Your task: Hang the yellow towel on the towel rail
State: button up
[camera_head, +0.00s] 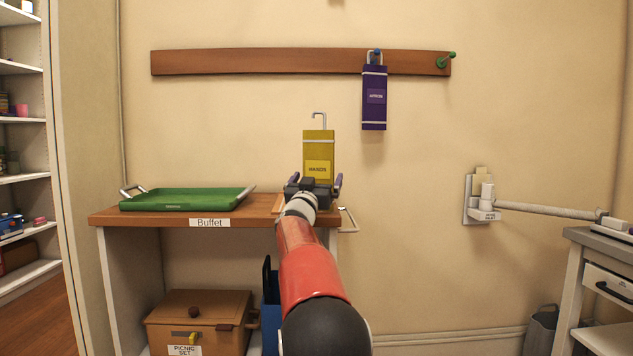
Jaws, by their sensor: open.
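A yellow towel-like piece (318,146) with a metal hook on top and a small label stands upright behind my gripper at the right end of the buffet top. My gripper (314,183) is open, its fingers spread at the piece's lower end. The gripper hides that end, so I cannot tell whether they touch. A wooden wall board (255,61) carries a blue peg and a green peg (443,62). A pale horizontal bar (548,210) runs from a wall bracket at the right. I cannot tell which is the towel rail.
A purple piece (374,100) hangs from the blue peg. A green tray (185,199) lies on the buffet (265,212). A picnic set box (198,318) sits below. A grey-topped cabinet (605,246) stands at right. The wall between the board and bar is clear.

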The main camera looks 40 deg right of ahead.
jog(key=s+a+f+n+y+p, duration=0.1)
jog(key=s+a+f+n+y, duration=0.25)
jog(key=a, duration=0.55)
jog(key=s+a+f+n+t+y+p, duration=0.1)
jog(key=s+a+n+y+p, duration=0.1)
jog(key=s+a+y, duration=0.6)
jog(key=s+a+f+n+y+p, duration=0.1)
jog(key=s+a+f+n+y, duration=0.15)
jog(key=a, duration=0.85)
jog(key=s+a+f+g+y+p, duration=0.1)
jog(key=s+a+f+g, duration=0.2)
jog(key=s, duration=0.6)
jog(key=s+a+f+n+g+y+p, duration=0.1)
jog(key=s+a+f+g+p, duration=0.1)
jog(key=s+f, duration=0.6)
jog(key=s+a+f+n+g+y+p, duration=0.1)
jog(key=s+a+f+g, duration=0.3)
jog(key=s, duration=0.6)
notch_tip(320, 180, down, 2)
jog(key=shift+a+g+y, duration=0.3)
jog(key=shift+a, duration=0.3)
jog(key=shift+w, duration=0.1)
jog(key=shift+c, duration=0.3)
